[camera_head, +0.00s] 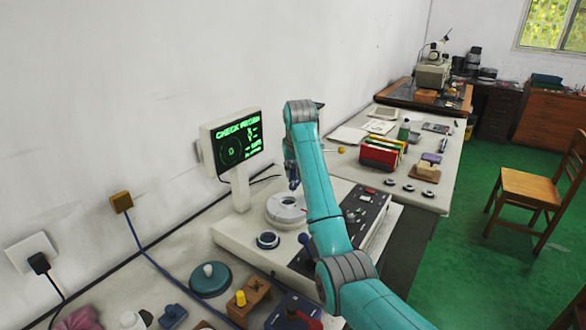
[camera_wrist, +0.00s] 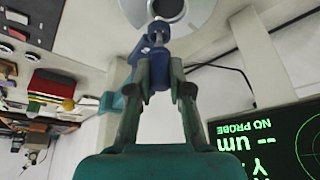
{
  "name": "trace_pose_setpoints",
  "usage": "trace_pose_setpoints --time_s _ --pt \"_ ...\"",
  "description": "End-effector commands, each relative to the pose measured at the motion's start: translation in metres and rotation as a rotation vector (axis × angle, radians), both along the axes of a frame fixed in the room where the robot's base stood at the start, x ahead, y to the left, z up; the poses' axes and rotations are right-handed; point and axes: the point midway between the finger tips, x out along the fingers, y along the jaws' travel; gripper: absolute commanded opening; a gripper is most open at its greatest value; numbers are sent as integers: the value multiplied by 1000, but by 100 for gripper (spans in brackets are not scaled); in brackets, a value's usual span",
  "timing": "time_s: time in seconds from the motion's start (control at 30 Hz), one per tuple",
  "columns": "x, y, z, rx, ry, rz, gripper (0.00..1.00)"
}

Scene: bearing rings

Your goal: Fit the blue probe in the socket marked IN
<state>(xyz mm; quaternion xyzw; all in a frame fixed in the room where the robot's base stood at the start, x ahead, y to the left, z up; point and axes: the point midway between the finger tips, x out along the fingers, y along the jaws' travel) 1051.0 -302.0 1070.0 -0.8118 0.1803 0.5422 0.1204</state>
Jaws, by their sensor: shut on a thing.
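My gripper (camera_wrist: 160,76) is shut on the blue probe (camera_wrist: 156,42) in the wrist view. The probe's far end overlaps the edge of a pale round turntable (camera_wrist: 200,14) with a dark ring at its centre; I cannot tell whether they touch. In the head view, my gripper (camera_head: 291,168) is partly behind my arm, above the turntable (camera_head: 284,209) of the white instrument (camera_head: 240,236). The probe's small blue tip (camera_head: 294,184) shows there. I cannot make out a socket marked IN in either view.
A monitor (camera_head: 237,141) stands close left of my gripper; its screen reads NO PROBE in the wrist view (camera_wrist: 268,142). A dark control panel (camera_head: 366,208) is at right. A ring (camera_head: 268,240), a wooden block (camera_head: 250,297) and a teal disc (camera_head: 210,281) are in front.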

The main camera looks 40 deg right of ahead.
Motion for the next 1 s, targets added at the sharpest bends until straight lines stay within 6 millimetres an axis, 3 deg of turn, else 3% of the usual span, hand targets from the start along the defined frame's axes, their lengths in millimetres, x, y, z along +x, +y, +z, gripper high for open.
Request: trace_pose_setpoints --time_s 1.0 --pt "0 0 -20 0 0 0 0"
